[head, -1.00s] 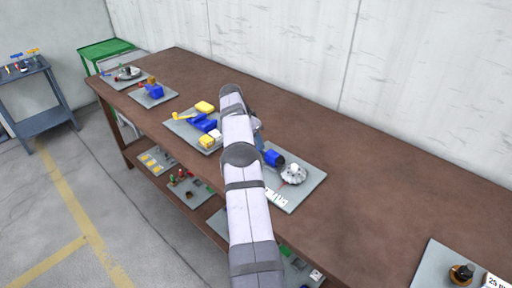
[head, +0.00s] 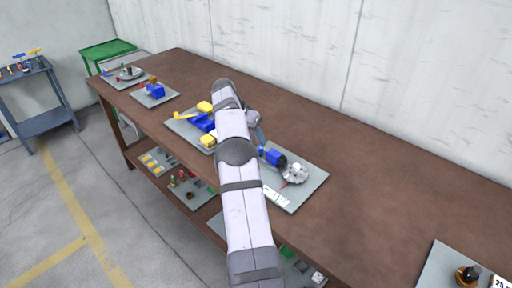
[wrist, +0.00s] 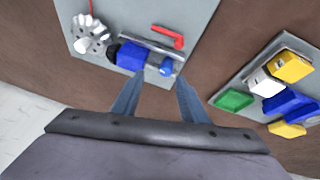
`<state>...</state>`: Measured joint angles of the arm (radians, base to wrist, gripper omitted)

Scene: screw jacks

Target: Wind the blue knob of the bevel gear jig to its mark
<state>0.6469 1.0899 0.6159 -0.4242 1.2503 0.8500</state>
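The bevel gear jig is a grey plate (head: 312,183) on the brown bench, also at the top of the wrist view (wrist: 195,15). On it are a white gear (head: 295,173), a larger blue cylinder (wrist: 131,57) with a black end towards the gear, a small round blue knob (wrist: 166,70) at the cylinder's other end, and a red part (wrist: 165,37). My gripper (wrist: 160,80) is open; its two fingers are apart, with the small knob just past the fingertips and roughly between them. I cannot tell whether they touch it. No mark is readable here.
A neighbouring plate with blue, yellow, white and green blocks (wrist: 290,100) lies right of the gripper in the wrist view. Another plate (head: 440,270) sits at the bench's near right end. The bench between the jig and the wall is bare.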

